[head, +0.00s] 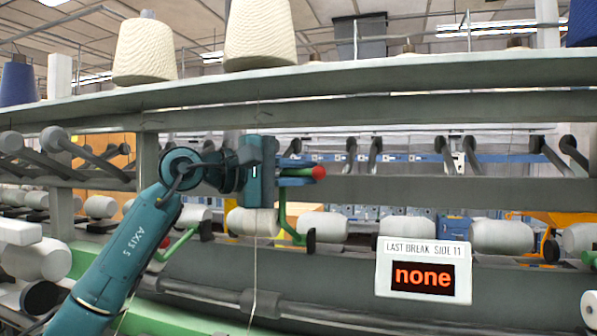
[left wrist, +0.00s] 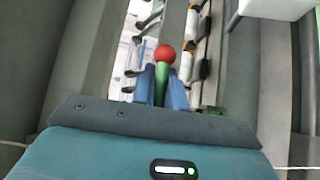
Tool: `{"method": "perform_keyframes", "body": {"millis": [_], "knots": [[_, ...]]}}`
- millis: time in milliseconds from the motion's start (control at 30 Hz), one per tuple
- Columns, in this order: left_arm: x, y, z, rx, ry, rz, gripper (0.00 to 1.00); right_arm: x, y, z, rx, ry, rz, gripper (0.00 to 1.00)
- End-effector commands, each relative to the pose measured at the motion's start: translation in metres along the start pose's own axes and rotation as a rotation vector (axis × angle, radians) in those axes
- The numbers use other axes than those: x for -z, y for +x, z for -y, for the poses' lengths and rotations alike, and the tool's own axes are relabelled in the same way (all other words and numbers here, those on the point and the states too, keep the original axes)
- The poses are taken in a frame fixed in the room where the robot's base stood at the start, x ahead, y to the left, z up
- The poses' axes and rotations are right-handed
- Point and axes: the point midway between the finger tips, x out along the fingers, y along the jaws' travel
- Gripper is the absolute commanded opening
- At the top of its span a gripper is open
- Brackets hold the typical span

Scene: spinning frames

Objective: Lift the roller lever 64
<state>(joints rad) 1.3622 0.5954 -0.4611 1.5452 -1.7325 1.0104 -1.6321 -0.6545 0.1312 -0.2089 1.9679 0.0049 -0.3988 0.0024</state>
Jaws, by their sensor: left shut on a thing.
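The roller lever is green with a red ball end (head: 318,172) and stands out to the right of my left gripper (head: 297,173) in the head view. In the left wrist view the red ball (left wrist: 165,53) shows just beyond the fingertips, with the green lever (left wrist: 160,77) between the two blue fingers. My left gripper (left wrist: 161,88) is shut on the lever. Below it in the head view, a green arm (head: 284,215) runs down toward the roller row. White yarn rollers (head: 322,226) stand beside it. My right gripper does not show.
A sign reading "LAST BREAK SIDE 11" and "none" (head: 423,270) hangs at the lower right. A long grey rail (head: 400,100) with large yarn cones (head: 258,30) runs above the gripper. Another red-tipped green lever (head: 165,250) sits behind my left arm.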

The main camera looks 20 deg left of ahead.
Motion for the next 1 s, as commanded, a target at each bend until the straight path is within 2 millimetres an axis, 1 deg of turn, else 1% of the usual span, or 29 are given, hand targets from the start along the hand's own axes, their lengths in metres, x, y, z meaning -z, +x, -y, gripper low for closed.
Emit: {"method": "perform_keyframes", "body": {"millis": [33, 500, 533, 767, 800, 1000], "knots": [[0.0011, 0.0006, -0.0024, -0.001, 0.002, -0.001, 0.0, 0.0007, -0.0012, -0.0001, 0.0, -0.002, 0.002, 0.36], [0.002, 0.0015, -0.004, -0.006, 0.003, -0.001, 0.0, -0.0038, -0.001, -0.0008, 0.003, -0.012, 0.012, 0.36], [0.002, 0.0015, -0.0041, -0.006, 0.003, -0.001, 0.14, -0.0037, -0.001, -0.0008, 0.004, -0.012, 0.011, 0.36], [0.0018, 0.0018, -0.0033, -0.004, 0.002, 0.0, 0.33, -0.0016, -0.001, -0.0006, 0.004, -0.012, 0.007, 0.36], [0.0018, 0.0018, -0.0031, -0.003, 0.002, 0.0, 0.35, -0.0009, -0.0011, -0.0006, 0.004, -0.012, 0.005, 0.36], [0.0017, 0.0018, -0.0026, -0.002, 0.002, 0.0, 0.35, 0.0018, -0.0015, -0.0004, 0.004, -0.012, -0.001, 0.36]]}}
